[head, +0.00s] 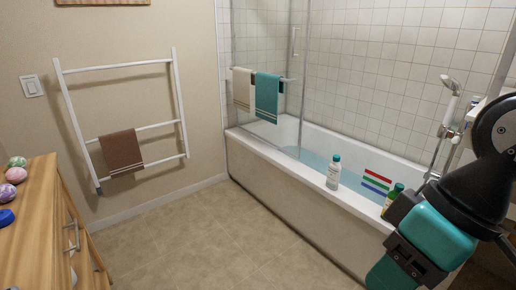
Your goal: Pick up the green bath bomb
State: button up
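The green bath bomb (17,161) is a small mottled green ball on top of the wooden dresser (38,208) at the left edge of the head view. It is the farthest of several small items in a row there. My arm shows at the right edge, over the bathtub side and far across the room from the bath bomb. Its fingertips cannot be made out, so I do not see my gripper or whether it holds anything.
A pink bath bomb (15,175), a purple-and-white one (7,191) and a blue item (6,217) sit nearer on the dresser. The middle floor is clear.

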aim_at(18, 161)
jog(key=u, duration=0.75)
jog(key=i, duration=4.95)
jog(key=u, duration=2.95)
